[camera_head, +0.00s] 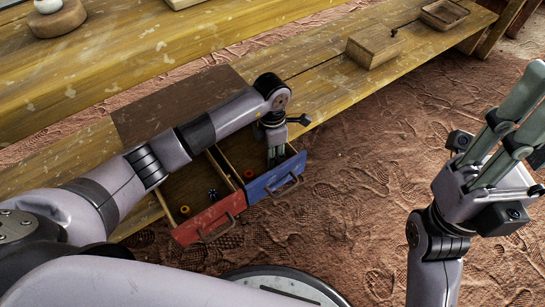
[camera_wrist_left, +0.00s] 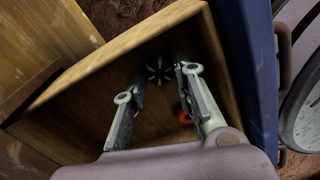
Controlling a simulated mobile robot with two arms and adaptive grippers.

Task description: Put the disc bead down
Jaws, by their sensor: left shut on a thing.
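My left gripper (camera_head: 277,163) reaches down into the blue-fronted drawer (camera_head: 272,182). In the left wrist view its fingers (camera_wrist_left: 158,80) are closed on a dark, round bead with pale stripes, which I take for the disc bead (camera_wrist_left: 158,68). The bead is low inside the drawer; whether it touches the floor I cannot tell. In the head view the fingers hide it. An orange-red bead (camera_wrist_left: 184,117) lies in the same drawer beside the right finger; it also shows in the head view (camera_head: 249,174). My right gripper (camera_head: 525,105) is raised at the right, fingers apart and empty.
A red-fronted drawer (camera_head: 208,220) stands open beside the blue one, holding an orange-yellow bead (camera_head: 185,210) and a dark bead (camera_head: 212,193). A wooden box (camera_head: 374,46) and a shallow tray (camera_head: 444,13) stand on the bench. The earthen floor at right is clear.

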